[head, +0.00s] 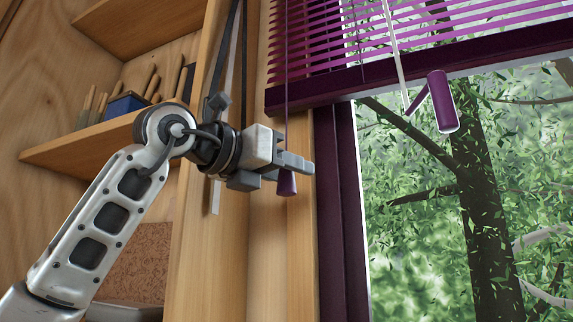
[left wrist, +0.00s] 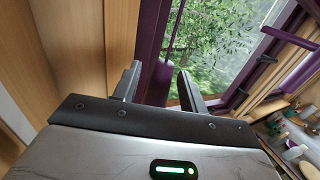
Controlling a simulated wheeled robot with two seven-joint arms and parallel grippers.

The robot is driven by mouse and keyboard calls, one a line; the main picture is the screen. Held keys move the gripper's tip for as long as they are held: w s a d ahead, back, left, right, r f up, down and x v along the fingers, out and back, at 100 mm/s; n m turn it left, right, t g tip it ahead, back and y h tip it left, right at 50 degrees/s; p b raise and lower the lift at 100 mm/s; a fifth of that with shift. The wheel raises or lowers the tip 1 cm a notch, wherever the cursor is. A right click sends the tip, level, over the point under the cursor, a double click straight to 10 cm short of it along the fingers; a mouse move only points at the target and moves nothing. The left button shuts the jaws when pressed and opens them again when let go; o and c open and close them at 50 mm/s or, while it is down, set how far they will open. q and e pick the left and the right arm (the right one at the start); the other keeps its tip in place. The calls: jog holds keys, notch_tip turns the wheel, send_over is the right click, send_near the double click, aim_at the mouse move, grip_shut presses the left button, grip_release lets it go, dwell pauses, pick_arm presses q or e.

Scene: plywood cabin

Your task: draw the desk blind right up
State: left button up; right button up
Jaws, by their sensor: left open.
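The purple desk blind (head: 420,72) hangs partly raised, its slats gathered above a dark bottom rail at the top of the window. A thin cord (head: 286,70) runs down its left side to a small purple pull (head: 287,184). My left gripper (head: 292,167) is open at the pull, its fingers hiding the pull's upper part in the head view. In the left wrist view a purple shape, seemingly the pull (left wrist: 160,82), shows between the open fingers (left wrist: 158,85). I cannot tell whether they touch it. My right gripper is not in view.
Wooden shelves (head: 85,145) with a blue box (head: 124,104) stand left. The purple window frame (head: 340,220) is close right of the gripper. Cluttered items (left wrist: 290,140) lie at the wrist view's lower right.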

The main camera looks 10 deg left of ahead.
pick_arm(q)
jog(key=shift+w, duration=0.1)
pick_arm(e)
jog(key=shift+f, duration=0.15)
